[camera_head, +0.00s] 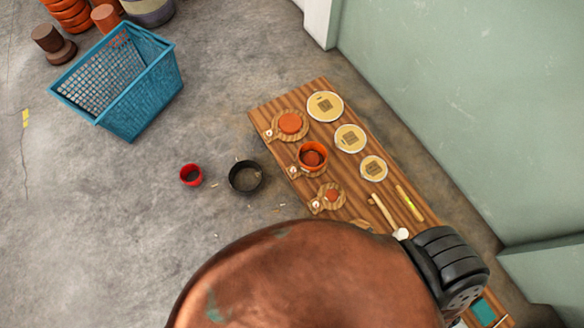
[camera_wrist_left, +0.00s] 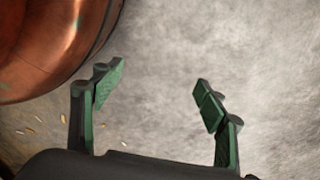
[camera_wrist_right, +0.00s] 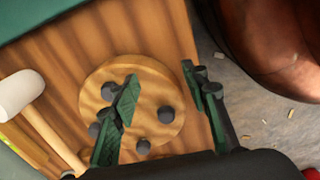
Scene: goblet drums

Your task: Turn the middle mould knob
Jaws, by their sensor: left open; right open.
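In the head view three round moulds lie in a row on a wooden board (camera_head: 397,214). The middle mould (camera_head: 313,158) has an orange ring on it, and its small white knob (camera_head: 293,170) is at its lower left. The larger mould (camera_head: 291,123) and smaller mould (camera_head: 331,196) are on either side, with similar knobs. My left gripper (camera_wrist_left: 158,90) is open and empty above bare floor. My right gripper (camera_wrist_right: 160,90) is open above the board, over a round wooden disc (camera_wrist_right: 155,80) with several dark pegs. Neither gripper shows clearly in the head view.
Three pale drumheads (camera_head: 325,107) and a white-headed mallet (camera_head: 401,234) lie on the board. A red cup (camera_head: 191,175), a black bowl (camera_head: 245,177) and a blue basket (camera_head: 150,105) stand on the floor. A copper shape hides the board's near part. A green wall (camera_head: 460,90) rises at right.

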